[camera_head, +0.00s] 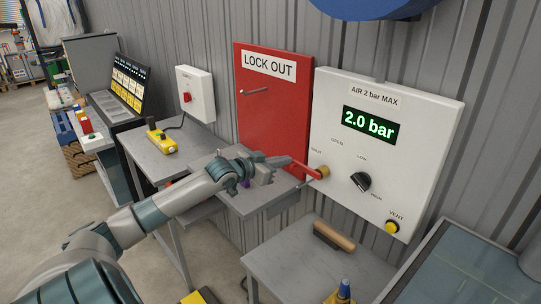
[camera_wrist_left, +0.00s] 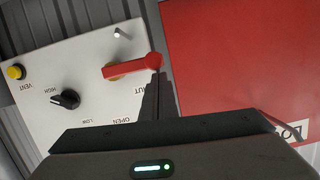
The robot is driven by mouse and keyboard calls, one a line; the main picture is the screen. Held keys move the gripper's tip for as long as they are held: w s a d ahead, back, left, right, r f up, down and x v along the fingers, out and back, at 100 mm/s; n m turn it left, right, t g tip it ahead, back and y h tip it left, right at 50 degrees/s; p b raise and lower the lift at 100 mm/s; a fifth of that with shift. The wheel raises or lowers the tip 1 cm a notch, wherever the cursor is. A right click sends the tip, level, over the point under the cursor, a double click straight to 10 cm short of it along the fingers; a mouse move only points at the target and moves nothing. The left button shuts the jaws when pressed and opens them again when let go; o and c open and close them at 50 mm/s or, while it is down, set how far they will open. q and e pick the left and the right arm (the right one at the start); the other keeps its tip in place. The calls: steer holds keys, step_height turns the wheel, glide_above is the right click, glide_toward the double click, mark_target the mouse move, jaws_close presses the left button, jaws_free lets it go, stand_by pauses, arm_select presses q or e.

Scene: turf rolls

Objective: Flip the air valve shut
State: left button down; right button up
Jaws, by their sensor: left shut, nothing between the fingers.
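The air valve is a red lever (camera_head: 305,169) on a brass hub (camera_head: 324,172), on the white air panel (camera_head: 400,120). The lever lies nearly level and points left from the hub, on the side of the SHUT label; OPEN is printed above the hub. In the left wrist view the panel is upside down and the red lever (camera_wrist_left: 132,68) points right. My left gripper (camera_head: 286,172) is shut and empty, close by the free end of the lever. I cannot tell whether it touches the lever. My right gripper is not in view.
The panel display (camera_head: 369,124) reads 2.0 bar. A black knob (camera_head: 361,182) and a yellow vent button (camera_head: 391,227) sit below it. A red lock-out cabinet (camera_head: 270,110) hangs just left. A brush (camera_head: 334,235) lies on the grey table (camera_head: 290,265) below.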

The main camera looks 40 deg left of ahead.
arm_select(q)
steer(key=s+r+b, duration=0.1)
steer(key=s+r, duration=0.5)
steer(key=s, duration=0.3)
steer(key=shift+s+a, duration=0.35)
stand_by(0.3)
stand_by(0.4)
